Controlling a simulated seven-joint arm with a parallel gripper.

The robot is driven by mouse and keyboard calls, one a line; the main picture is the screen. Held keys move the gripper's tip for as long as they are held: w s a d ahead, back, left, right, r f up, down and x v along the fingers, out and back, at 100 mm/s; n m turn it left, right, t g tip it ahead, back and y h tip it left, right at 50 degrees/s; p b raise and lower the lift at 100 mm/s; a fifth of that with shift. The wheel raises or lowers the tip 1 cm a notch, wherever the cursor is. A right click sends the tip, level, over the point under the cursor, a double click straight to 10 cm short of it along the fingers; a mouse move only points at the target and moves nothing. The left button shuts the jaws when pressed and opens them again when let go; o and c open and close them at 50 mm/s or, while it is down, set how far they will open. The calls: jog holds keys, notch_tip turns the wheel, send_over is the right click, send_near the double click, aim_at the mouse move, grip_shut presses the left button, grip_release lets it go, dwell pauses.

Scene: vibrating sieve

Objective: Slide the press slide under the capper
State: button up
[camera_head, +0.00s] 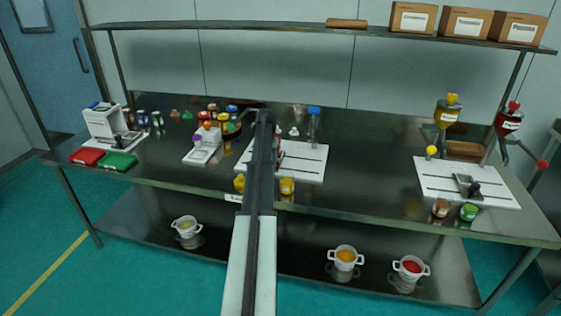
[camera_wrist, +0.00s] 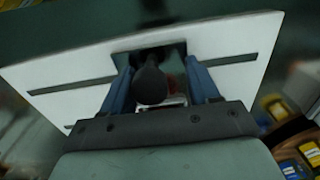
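My gripper (camera_wrist: 161,70) shows in the wrist view with its two blue fingers apart. A dark round-ended handle (camera_wrist: 151,84), which looks like the press slide's, stands between them. A gap shows between the handle and the right finger; I cannot tell whether the left finger touches it. A dark plate lies behind the handle on the white slotted board (camera_wrist: 235,40). In the head view my arm covers the press slide and gripper. The board (camera_head: 305,170) shows on both sides of the arm. The capper appears to be the blue-topped post (camera_head: 313,122) at the board's back.
A second white board (camera_head: 435,180) with dispensers is at the right. Red (camera_head: 87,156) and green (camera_head: 117,161) trays lie at the left. Bare table separates the boards.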

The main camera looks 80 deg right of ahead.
jog(key=shift+w, duration=4.2)
jog(key=o, duration=0.8)
jog(key=shift+c, duration=0.2)
jog(key=shift+r, duration=0.1)
notch_tip(320, 180, up, 9)
jog(key=shift+a, duration=0.1)
